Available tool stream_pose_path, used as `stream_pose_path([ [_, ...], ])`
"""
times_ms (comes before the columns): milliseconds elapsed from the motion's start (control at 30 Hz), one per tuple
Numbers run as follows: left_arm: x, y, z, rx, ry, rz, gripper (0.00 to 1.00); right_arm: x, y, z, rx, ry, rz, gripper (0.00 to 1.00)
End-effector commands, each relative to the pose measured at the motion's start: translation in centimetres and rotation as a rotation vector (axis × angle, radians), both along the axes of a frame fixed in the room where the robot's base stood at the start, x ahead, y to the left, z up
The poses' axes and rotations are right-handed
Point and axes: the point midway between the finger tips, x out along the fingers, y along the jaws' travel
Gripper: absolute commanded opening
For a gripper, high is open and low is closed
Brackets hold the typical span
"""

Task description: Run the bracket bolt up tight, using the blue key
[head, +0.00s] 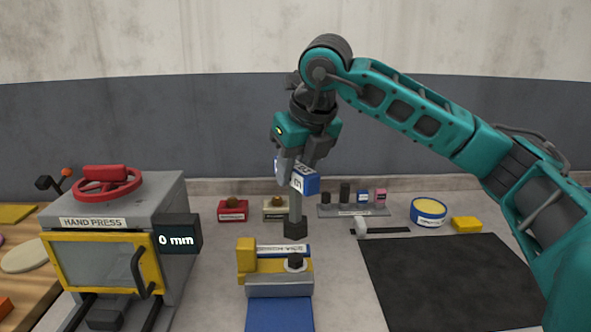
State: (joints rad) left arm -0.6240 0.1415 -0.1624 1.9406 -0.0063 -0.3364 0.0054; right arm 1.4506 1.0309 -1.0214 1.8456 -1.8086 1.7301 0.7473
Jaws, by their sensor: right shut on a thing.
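My right gripper (301,162) is shut on the blue key (305,180), gripping its blue block near the top. The key hangs upright, with a grey shaft and a dark socket end pointing down. The bracket (246,262) is yellow and sits on a grey block at the front centre. The bracket bolt (295,262) is a dark hex head on the bracket's right part. In the picture the socket end shows just above the bolt, with a visible gap between them. How far behind it the socket is, I cannot tell. My left gripper is not in view.
The hand press (150,195) with a red wheel stands at left, its display reading 0 mm. Behind are red and cream boxes (233,210), a grey rack (353,211) with several pieces, a round tin (428,212) and a yellow block (466,225). A black mat (450,280) lies clear at right.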

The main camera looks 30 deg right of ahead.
Motion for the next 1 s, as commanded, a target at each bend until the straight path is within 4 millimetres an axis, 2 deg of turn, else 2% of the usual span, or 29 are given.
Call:
stream_pose_path([
  [300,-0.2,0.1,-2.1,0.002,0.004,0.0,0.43,0.0,0.0,-2.3,0.0,-0.001,0.0,0.0],
  [500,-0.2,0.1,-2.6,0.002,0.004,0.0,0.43,0.0,0.0,-2.8,0.001,-0.001,0.031,0.0],
  [1000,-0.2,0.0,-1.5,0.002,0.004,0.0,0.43,0.0,0.0,-2.6,0.004,-0.001,0.595,0.0],
])
